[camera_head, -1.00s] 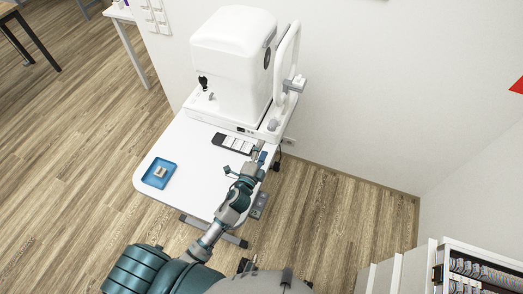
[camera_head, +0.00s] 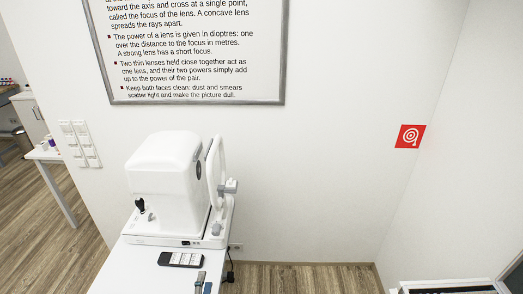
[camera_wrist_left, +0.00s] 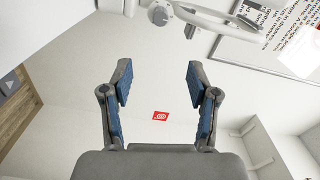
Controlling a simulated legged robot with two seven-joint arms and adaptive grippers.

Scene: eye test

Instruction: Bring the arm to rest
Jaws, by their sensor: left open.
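My left gripper (camera_wrist_left: 158,82) is open and empty in the left wrist view, its two blue-padded fingers wide apart with only the wall between and beyond them. In the head view only the tip of my left gripper (camera_head: 203,284) shows, at the bottom edge, over or beside the white table (camera_head: 135,270). The rest of my left arm is out of that view. My right gripper is in neither view.
A white eye-test machine (camera_head: 168,180) stands on the table. A dark case with white pieces (camera_head: 181,259) lies in front of it. A framed text board (camera_head: 190,50) and a red sign (camera_head: 410,136) hang on the wall. A side table (camera_head: 52,160) stands far left.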

